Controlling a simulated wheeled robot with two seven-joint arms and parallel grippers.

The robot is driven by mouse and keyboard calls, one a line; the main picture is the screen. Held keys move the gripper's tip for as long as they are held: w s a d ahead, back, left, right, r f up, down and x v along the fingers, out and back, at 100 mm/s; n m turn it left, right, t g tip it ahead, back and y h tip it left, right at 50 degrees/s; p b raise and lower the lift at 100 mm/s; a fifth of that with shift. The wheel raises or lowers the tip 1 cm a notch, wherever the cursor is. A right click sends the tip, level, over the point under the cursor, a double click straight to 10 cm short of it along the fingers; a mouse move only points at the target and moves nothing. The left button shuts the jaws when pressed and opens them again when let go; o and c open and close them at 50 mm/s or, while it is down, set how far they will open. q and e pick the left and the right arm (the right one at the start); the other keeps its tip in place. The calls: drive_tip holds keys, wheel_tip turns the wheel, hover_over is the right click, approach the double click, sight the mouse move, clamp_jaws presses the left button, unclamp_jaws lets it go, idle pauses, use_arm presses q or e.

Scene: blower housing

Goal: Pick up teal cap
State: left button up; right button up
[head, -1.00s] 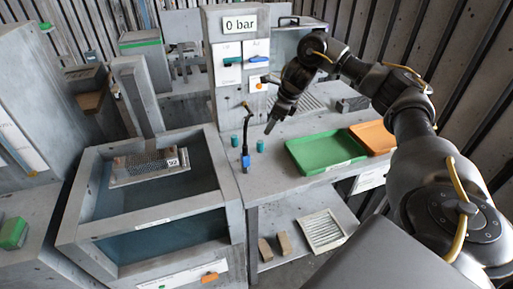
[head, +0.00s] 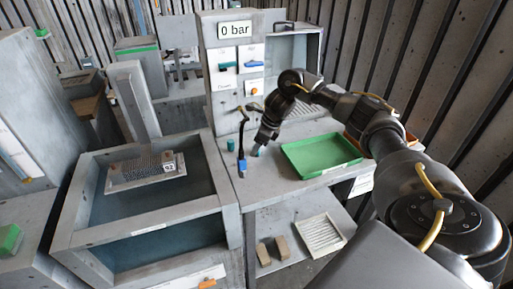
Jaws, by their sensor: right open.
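Two small teal caps stand on the grey bench top. The left teal cap (head: 231,145) stands beside a black hose with a blue end (head: 242,150). The right teal cap (head: 260,150) is at the fingertips of my right gripper (head: 258,146) and is partly hidden by it. My right gripper is open and points down at this cap. I cannot tell whether the fingers touch it. My left gripper is not in view.
A green tray (head: 320,156) lies on the bench to the right, with an orange tray partly hidden behind my arm. A water tank (head: 150,232) with a perforated plate stands at the left. A panel reading "0 bar" (head: 236,30) rises behind the bench.

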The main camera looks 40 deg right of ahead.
drive_tip(key=shift+f, duration=0.35)
drive_tip(key=c, duration=1)
drive_tip(key=shift+c, duration=0.3)
drive_tip(key=shift+w+r, duration=0.1)
drive_tip(key=shift+r, duration=0.05)
